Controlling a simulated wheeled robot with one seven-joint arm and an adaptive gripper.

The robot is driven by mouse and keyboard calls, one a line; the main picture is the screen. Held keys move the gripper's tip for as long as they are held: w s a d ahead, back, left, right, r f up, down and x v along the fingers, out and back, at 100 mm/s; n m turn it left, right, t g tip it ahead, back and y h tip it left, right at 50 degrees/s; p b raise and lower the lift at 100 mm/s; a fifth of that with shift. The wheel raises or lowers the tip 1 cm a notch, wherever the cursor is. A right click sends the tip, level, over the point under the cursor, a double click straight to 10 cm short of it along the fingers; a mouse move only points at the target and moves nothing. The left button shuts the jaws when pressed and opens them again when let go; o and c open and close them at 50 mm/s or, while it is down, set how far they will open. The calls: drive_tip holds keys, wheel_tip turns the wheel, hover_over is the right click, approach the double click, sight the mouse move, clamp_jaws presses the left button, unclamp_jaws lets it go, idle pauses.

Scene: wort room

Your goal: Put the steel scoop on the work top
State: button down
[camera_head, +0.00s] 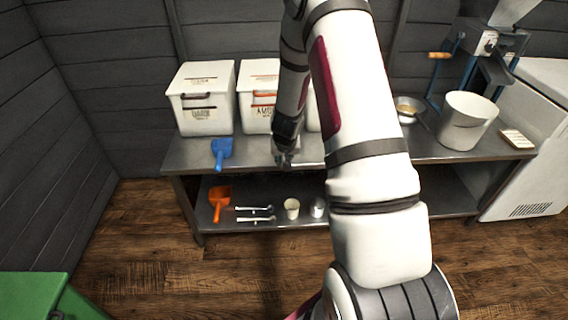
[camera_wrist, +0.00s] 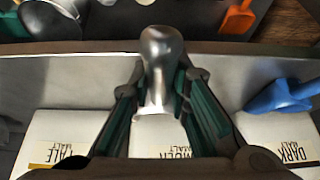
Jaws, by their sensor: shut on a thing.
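The steel scoop (camera_wrist: 163,55) is shiny and rounded, and shows between the fingers of my gripper (camera_wrist: 160,88) in the wrist view. My gripper is shut on it. In the head view my gripper (camera_head: 284,150) is over the front part of the grey steel work top (camera_head: 190,154), in front of the white bins. The scoop overlaps the front edge of the work top (camera_wrist: 85,72) in the wrist view. I cannot tell whether the scoop touches the top. In the head view my arm hides part of the work top, and the scoop is hard to make out.
A blue scoop (camera_head: 222,150) lies at the work top's left front edge. White malt bins (camera_head: 205,112) stand behind. An orange scoop (camera_head: 218,198), spoons (camera_head: 255,209) and a cup (camera_head: 291,207) are on the lower shelf. A white bucket (camera_head: 467,122) stands at right.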

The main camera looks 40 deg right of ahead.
drive_tip(key=shift+f, duration=0.9)
drive_tip(key=shift+f+b, duration=0.2)
drive_tip(key=shift+b, duration=0.2)
drive_tip(key=c, duration=1.5)
unclamp_jaws()
